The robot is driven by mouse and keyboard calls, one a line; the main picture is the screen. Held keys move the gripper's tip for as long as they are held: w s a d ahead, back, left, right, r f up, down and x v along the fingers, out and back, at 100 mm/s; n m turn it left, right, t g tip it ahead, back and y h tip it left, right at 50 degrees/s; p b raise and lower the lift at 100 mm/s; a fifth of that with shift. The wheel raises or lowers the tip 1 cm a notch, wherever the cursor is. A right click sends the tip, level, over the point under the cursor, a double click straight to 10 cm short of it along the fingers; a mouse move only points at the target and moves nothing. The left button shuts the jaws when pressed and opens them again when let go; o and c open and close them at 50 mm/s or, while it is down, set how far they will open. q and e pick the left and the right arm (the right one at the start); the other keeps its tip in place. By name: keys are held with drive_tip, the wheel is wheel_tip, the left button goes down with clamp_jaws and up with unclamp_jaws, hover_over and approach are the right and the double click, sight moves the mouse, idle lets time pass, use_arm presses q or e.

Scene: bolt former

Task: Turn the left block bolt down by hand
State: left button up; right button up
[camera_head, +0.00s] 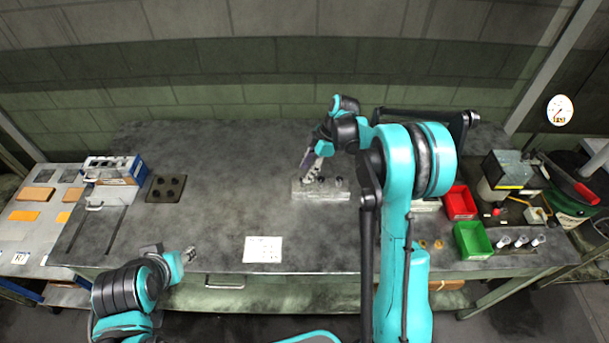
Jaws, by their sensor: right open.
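A grey metal block (333,194) lies on the dark workbench near the middle, with dark bolt heads along its top. My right gripper (311,172) is open above the left end of the block, at the left bolt. Its fingers cover most of that bolt, so I cannot tell whether they touch it. Another dark bolt (339,182) shows on the block to the right of the fingers. My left gripper (188,254) is low at the front left edge of the bench, far from the block; its jaw state is too small to read.
A white sheet (263,250) lies in front of the block. A dark plate with several holes (166,188) and a blue-white box (113,169) stand left. Red (460,203) and green (473,240) bins are right, partly beside my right arm. The bench between plate and block is clear.

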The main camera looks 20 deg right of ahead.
drive_tip(key=shift+x, duration=1.3)
clamp_jaws()
drive_tip(key=shift+s+m+b, duration=0.1)
drive_tip(key=shift+m+b, duration=0.2)
drive_tip(key=shift+m, duration=0.1)
